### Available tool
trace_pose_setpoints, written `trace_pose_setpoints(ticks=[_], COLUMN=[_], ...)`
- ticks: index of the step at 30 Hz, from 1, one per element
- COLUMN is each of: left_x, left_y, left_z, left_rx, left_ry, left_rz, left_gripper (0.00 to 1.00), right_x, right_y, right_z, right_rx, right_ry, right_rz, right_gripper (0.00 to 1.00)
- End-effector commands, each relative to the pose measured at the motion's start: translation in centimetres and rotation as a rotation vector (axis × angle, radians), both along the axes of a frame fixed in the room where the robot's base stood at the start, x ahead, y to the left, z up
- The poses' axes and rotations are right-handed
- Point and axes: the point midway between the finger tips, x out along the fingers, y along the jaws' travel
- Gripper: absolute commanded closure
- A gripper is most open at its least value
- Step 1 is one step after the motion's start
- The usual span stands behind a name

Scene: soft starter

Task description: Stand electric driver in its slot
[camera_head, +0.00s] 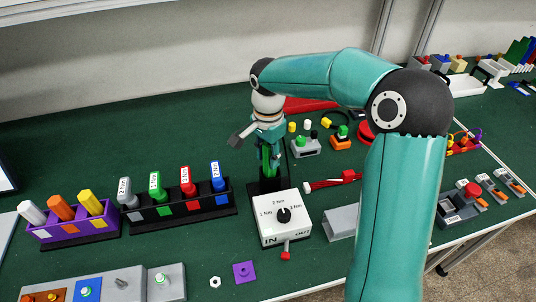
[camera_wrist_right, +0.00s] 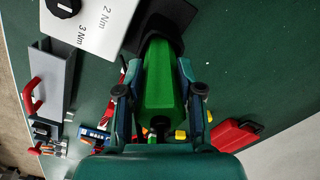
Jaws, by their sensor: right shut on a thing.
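The electric driver (camera_head: 265,158) is green and roughly upright in the head view, partly covered by my arm. My right gripper (camera_head: 268,132) is shut on it, with one finger on each side of the green body in the right wrist view (camera_wrist_right: 160,90). The driver's lower end meets a black holder (camera_head: 256,187) behind the white dial box; the holder also shows in the right wrist view (camera_wrist_right: 170,22). I cannot tell whether the driver's end is in the slot or just above it. My left gripper is not in view.
The white dial box (camera_head: 280,232) stands directly in front of the holder. A black rack (camera_head: 150,218) with several coloured bits and a purple rack (camera_head: 70,228) stand at left. A grey channel (camera_head: 341,222) lies at right. A red case (camera_wrist_right: 236,136) lies behind. Green mat at back left is clear.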

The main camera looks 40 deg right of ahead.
Motion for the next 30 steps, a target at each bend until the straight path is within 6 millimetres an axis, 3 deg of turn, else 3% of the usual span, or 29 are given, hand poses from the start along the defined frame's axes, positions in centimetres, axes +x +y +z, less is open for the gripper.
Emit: trace_pose_setpoints(ticks=[4, 5, 10, 22, 30], left_x=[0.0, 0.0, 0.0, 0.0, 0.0], left_y=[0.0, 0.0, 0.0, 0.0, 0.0], left_z=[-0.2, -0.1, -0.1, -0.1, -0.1], left_rx=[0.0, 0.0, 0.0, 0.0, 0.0], left_ry=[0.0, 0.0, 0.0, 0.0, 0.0], left_rz=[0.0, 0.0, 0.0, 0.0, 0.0], left_gripper=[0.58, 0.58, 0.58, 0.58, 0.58], right_x=[0.0, 0.0, 0.0, 0.1, 0.2], right_y=[0.0, 0.0, 0.0, 0.0, 0.0], right_z=[-0.2, -0.1, -0.1, 0.4, 4.5], right_rx=[0.0, 0.0, 0.0, 0.0, -0.001], right_ry=[-0.001, -0.001, -0.001, -0.002, -0.006], right_rz=[0.0, 0.0, 0.0, 0.0, 0.0], right_gripper=[0.97, 0.6, 0.34, 0.34, 0.34])
